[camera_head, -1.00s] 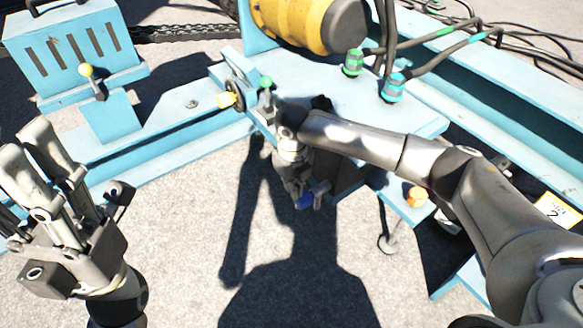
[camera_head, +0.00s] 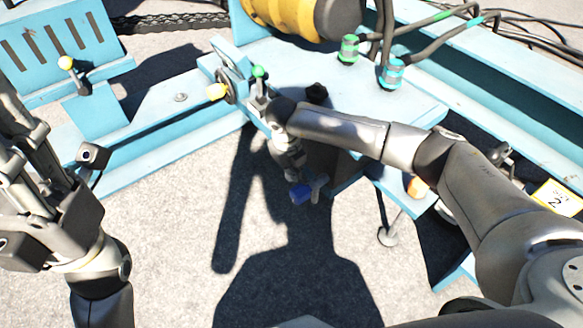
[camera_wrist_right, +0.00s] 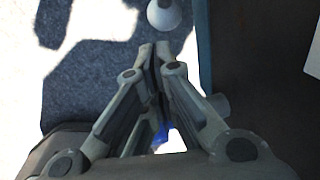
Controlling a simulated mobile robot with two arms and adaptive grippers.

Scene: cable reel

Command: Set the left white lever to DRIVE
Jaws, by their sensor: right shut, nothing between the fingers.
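A blue handle (camera_head: 301,194) shows just below the right gripper. A yellow drum (camera_head: 285,16) and hose couplings (camera_head: 392,72) are on the machine. Open ground lies between my arms.

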